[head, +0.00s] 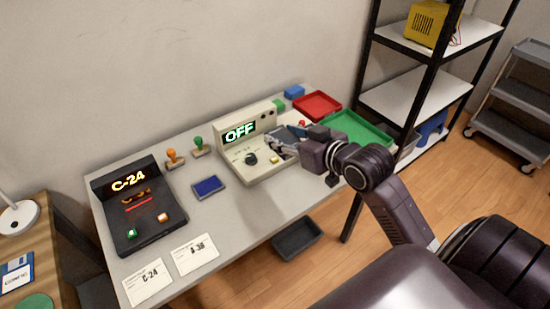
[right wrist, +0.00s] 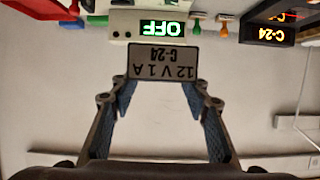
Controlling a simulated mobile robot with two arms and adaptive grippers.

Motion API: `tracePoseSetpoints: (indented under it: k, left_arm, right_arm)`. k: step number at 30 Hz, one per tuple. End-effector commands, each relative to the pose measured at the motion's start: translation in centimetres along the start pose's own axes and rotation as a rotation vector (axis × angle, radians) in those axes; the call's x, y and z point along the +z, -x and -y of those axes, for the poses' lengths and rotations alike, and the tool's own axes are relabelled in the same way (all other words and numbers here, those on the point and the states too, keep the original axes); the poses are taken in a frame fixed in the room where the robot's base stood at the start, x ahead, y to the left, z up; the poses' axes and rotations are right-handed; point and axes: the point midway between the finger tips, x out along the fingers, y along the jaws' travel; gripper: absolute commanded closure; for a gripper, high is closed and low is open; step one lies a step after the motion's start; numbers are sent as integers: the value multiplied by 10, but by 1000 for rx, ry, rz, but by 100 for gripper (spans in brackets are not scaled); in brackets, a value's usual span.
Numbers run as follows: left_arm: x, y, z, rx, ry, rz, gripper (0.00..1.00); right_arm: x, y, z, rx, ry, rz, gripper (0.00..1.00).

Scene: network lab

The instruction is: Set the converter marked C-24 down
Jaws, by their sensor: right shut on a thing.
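My right gripper (head: 286,143) is shut on the converter (right wrist: 163,62), a small dark block whose pale label reads "12 V 1 A C-24" upside down in the right wrist view. The converter sits between the two fingertips (right wrist: 156,82). In the head view the gripper is over the right end of the cream tester (head: 248,145), whose display reads OFF. The converter cannot be made out clearly there. A black console (head: 138,205) showing "C-24" stands at the table's left end. My left gripper is not in view.
White cards marked C-24 (head: 148,283) and A-38 (head: 195,254) lie at the front of the grey table. A blue pad (head: 208,187) and two stamps lie between the devices. Red (head: 317,105) and green (head: 357,131) trays are at the right. A dark bin (head: 297,238) is below the front edge.

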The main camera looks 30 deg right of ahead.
Motion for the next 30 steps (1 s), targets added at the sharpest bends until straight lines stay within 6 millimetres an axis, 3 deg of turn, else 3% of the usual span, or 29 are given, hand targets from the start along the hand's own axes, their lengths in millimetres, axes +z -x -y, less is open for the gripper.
tracePoseSetpoints:
  k: [5,21,30]
  left_arm:
    - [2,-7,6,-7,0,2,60]
    - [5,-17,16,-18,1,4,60]
    - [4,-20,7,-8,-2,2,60]
  right_arm:
    - [10,0,2,-3,2,1,89]
    - [131,-49,1,-1,3,2,89]
    - [160,-61,1,-1,4,2,89]
